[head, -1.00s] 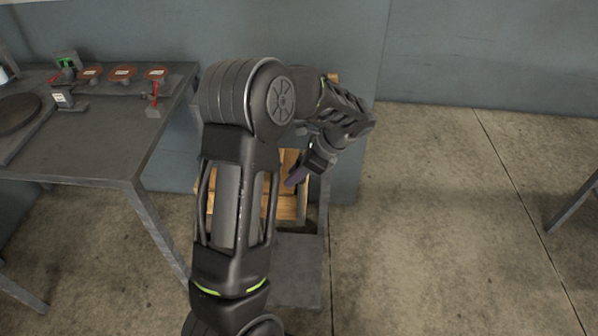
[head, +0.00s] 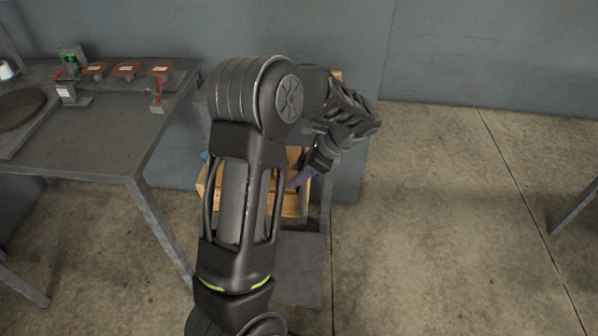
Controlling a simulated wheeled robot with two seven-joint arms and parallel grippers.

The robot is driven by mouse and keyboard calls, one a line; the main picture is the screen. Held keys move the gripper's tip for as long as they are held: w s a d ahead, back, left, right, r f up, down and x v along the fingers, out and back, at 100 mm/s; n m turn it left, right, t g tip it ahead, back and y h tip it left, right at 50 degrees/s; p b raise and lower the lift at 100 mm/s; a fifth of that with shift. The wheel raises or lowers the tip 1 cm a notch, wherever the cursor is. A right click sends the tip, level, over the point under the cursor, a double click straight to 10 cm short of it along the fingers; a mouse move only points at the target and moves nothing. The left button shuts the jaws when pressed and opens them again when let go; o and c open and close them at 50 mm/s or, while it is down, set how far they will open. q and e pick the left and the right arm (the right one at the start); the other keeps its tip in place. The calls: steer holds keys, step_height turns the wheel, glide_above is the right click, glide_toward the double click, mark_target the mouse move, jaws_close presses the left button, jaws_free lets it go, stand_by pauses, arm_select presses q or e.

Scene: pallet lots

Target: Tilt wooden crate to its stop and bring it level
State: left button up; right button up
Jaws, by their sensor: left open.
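The wooden crate (head: 291,207) is at the centre, against the grey wall and low on a dark stand (head: 300,268). My left arm crosses in front of it and hides much of it, so I cannot tell its exact tilt. My left gripper (head: 298,180) is open, pointing down at the right part of the crate. Its fingertips overlap the crate in the picture; whether they touch it is unclear. My right gripper is not in view.
A grey metal table (head: 90,150) stands at the left, with several small red-brown discs and a red-handled fixture (head: 158,98) on it. Another table leg (head: 575,207) shows at the right edge. The concrete floor (head: 430,220) between is clear.

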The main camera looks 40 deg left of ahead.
arm_select(q)
steer(key=v, duration=0.7)
steer(key=shift+d+r, duration=0.2)
steer(key=shift+r, duration=0.1)
steer(key=shift+w+f, duration=0.1)
steer(key=shift+w, duration=0.05)
steer(key=s+d+f+n+t+h, duration=0.1)
steer(key=s+d+f+n+h, duration=0.15)
steer(key=d+f, duration=0.8)
steer(key=s+d+f+n+h, duration=0.15)
steer(key=d+f+h, duration=0.25)
steer(key=d+f, duration=0.6)
steer(key=s+d+f+n+t+h, duration=0.2)
steer(key=s+d+f+n+h, duration=0.1)
steer(key=s+d+f+n, duration=0.7)
steer(key=s+d, duration=0.2)
steer(key=s, duration=0.2)
steer(key=shift+t, duration=0.3)
